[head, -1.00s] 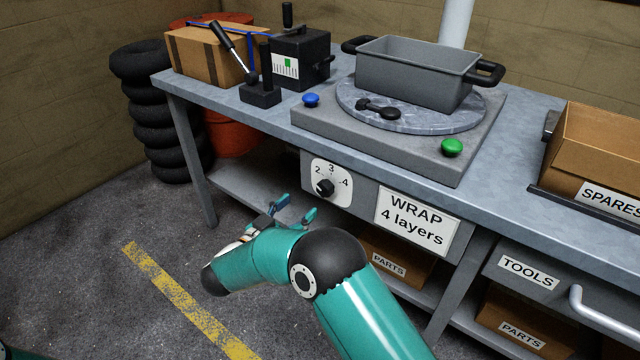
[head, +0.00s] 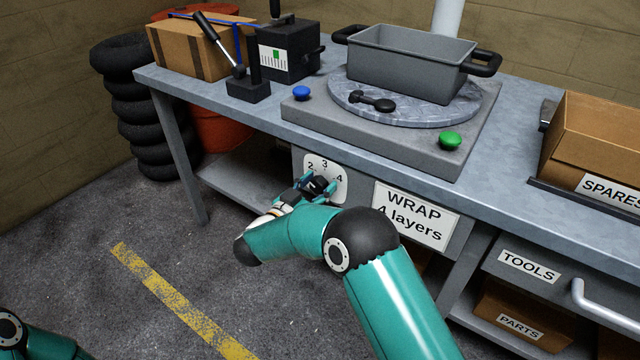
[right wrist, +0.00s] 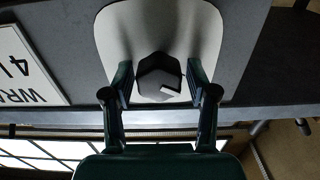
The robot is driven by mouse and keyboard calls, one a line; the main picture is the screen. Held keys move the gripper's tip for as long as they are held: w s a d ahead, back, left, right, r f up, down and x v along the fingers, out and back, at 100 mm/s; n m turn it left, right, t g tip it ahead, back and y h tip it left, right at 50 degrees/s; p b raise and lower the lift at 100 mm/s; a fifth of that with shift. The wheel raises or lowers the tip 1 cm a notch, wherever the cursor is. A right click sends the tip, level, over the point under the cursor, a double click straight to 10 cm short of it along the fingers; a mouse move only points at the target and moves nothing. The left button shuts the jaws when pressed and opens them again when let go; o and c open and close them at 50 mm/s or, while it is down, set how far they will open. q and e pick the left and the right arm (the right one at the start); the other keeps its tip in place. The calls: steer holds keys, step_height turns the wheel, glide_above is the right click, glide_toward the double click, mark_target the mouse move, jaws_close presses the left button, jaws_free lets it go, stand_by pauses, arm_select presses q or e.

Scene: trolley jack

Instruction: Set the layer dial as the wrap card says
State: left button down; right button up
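The layer dial (head: 324,168) is a pale plate with 2, 3 and 4 and a dark knob, on the bench's front panel. The wrap card (head: 414,215) to its right reads "WRAP 4 layers", partly covered by my right arm. My right gripper (head: 320,184) is at the dial and hides most of the knob. In the right wrist view its fingers (right wrist: 160,84) stand open on either side of the dark knob (right wrist: 158,72), with a narrow gap each side. A pale mark shows at the knob's lower right there; the numbers do not show. My left gripper is out of view.
Above the dial, a grey turntable base (head: 375,135) carries a grey tray (head: 410,68), a blue button (head: 302,92) and a green button (head: 450,140). A lever (head: 248,88) stands at left. The TOOLS drawer (head: 530,268) is to the right. The floor in front is clear.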

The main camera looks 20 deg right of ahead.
steer(key=c, duration=0.8)
steer(key=shift+o, duration=0.2)
steer(key=shift+d, duration=0.1)
